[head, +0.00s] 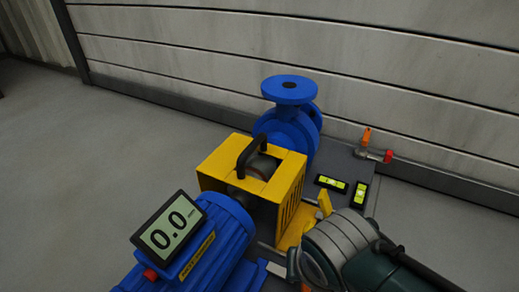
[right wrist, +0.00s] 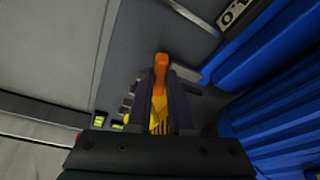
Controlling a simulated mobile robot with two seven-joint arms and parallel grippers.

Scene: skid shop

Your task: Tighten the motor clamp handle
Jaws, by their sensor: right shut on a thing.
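In the right wrist view an orange handle (right wrist: 161,68), which looks like the motor clamp handle, stands between the dark fingers of my right gripper (right wrist: 160,90). The gripper is shut on it. In the head view my right arm comes in at the lower right and hides the handle and the fingers. The blue motor (head: 226,232) is at the lower middle of the head view, and its ribbed side (right wrist: 275,115) fills the right of the wrist view. My left gripper is not in view.
A display reading 0.0 (head: 168,228) sits on the motor. A yellow guard (head: 258,187) with a black handle stands before the blue pump (head: 290,128). Two levels (head: 332,183) and an orange-handled valve (head: 367,140) are on the right. Open floor lies left; a wall stands behind.

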